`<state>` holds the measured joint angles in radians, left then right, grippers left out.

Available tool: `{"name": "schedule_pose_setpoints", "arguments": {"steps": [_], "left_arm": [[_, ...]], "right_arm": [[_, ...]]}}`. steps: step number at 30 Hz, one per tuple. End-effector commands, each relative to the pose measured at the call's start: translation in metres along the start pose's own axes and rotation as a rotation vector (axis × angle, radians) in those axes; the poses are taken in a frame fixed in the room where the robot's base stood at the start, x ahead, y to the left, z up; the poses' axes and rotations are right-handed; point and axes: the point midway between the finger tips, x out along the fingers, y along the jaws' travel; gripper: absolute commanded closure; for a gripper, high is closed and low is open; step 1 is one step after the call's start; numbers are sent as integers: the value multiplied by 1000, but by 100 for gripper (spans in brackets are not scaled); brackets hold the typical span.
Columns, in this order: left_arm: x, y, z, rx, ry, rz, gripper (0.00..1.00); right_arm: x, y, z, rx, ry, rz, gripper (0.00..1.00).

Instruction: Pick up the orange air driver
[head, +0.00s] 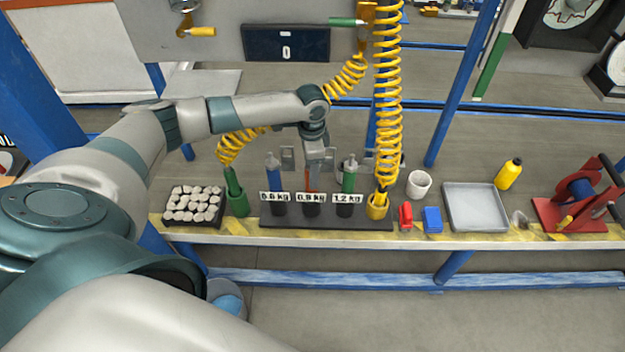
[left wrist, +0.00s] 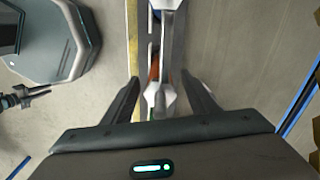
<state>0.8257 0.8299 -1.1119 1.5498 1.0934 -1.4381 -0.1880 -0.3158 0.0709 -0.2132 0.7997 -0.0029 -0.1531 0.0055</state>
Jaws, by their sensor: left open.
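The orange air driver (head: 309,181) stands in the middle holder, labelled 0.9 kg, on the workbench, mostly hidden behind my left gripper (head: 314,168). In the left wrist view its orange body (left wrist: 154,69) lies between the two fingers. My left gripper also shows in the left wrist view (left wrist: 161,77), open, with a finger on each side of the driver and visible gaps. A blue driver (head: 273,175) stands in the 0.6 kg holder to the left, and a green driver (head: 349,180) in the 1.2 kg holder to the right.
A tray of pale pieces (head: 193,206) sits at the bench's left. Yellow coiled hoses (head: 388,100) hang near my gripper. Right of the holders are a white cup (head: 419,184), a grey tray (head: 475,208), a yellow bottle (head: 508,174) and a red reel (head: 578,203).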

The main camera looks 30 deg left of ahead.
Motion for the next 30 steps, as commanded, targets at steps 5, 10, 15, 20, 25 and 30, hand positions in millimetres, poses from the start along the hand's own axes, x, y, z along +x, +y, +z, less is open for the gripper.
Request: {"name": "schedule_pose_setpoints", "arguments": {"steps": [5, 10, 15, 20, 25, 30], "left_arm": [[0, 0, 0, 0, 0, 0, 47], [0, 0, 0, 0, 0, 0, 71], [0, 0, 0, 0, 0, 0, 100], [0, 0, 0, 0, 0, 0, 100], [0, 0, 0, 0, 0, 0, 100], [0, 0, 0, 0, 0, 0, 100]], "right_arm": [[0, 1, -4, 0, 7, 1, 76], [0, 1, -7, 0, 12, 1, 76], [0, 1, -6, 0, 12, 1, 76], [0, 0, -5, 0, 10, 0, 76], [-1, 0, -1, 1, 5, 0, 76], [-2, -2, 4, 1, -1, -1, 76]]}}
